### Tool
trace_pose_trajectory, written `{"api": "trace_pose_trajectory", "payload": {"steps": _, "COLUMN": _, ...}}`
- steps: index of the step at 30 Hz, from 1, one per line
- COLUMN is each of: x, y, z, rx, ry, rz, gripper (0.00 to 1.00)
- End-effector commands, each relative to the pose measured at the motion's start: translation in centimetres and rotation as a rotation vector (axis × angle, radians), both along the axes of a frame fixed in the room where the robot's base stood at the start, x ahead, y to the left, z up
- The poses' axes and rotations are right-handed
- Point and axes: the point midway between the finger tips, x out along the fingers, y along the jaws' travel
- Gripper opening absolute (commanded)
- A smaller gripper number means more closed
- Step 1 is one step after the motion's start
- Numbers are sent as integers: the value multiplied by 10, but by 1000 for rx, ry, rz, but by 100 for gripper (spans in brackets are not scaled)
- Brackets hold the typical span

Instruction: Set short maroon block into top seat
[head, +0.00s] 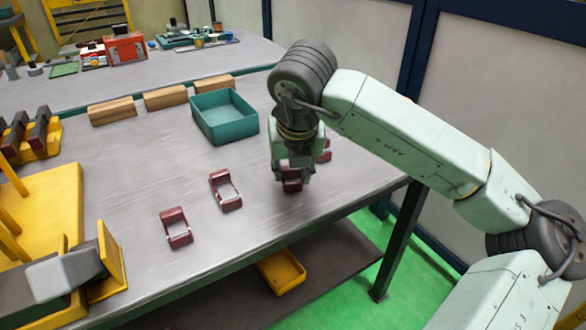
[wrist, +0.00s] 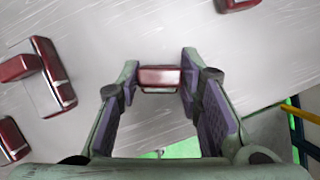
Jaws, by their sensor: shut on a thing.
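My gripper (head: 292,180) is over the right part of the grey table, pointing down. Its fingers are shut on a maroon block (wrist: 160,76), which lies between the fingertips in the wrist view. The held block also shows low between the fingers in the head view (head: 292,186). I cannot tell whether it touches the table. Other maroon pieces with pale open frames lie on the table, one in the middle (head: 226,190) and one nearer the front (head: 176,228). Another maroon piece (head: 326,156) is partly hidden behind my gripper. I cannot make out the top seat.
A yellow fixture (head: 45,205) with a grey block-like part (head: 65,272) stands at the left. A yellow rack with dark maroon-ended bars (head: 38,130) is behind it. A teal bin (head: 225,128) and several wooden blocks (head: 165,97) line the back. The middle of the table is mostly clear.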

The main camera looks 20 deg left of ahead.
Motion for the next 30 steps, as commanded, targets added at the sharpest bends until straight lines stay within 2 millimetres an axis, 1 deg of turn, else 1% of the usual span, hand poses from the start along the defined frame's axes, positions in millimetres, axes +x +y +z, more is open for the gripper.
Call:
{"api": "trace_pose_trajectory", "payload": {"steps": 4, "x": 0, "y": 0, "z": -4, "rx": 0, "ry": -1, "rz": 0, "gripper": 0}}
{"api": "trace_pose_trajectory", "payload": {"steps": 5, "x": 0, "y": 0, "z": -3, "rx": 1, "ry": 0, "rz": 0, "gripper": 35}}
{"api": "trace_pose_trajectory", "payload": {"steps": 13, "x": 0, "y": 0, "z": -3, "rx": 1, "ry": 0, "rz": 0, "gripper": 53}}
{"api": "trace_pose_trajectory", "payload": {"steps": 23, "x": 0, "y": 0, "z": -1, "rx": 1, "ry": 0, "rz": 0, "gripper": 53}}
{"api": "trace_pose_trajectory", "payload": {"steps": 26, "x": -1, "y": -1, "z": 5, "rx": 0, "ry": -1, "rz": -1, "gripper": 53}}
{"api": "trace_pose_trajectory", "payload": {"steps": 30, "x": -9, "y": -5, "z": 27, "rx": 1, "ry": -4, "rz": -2, "gripper": 53}}
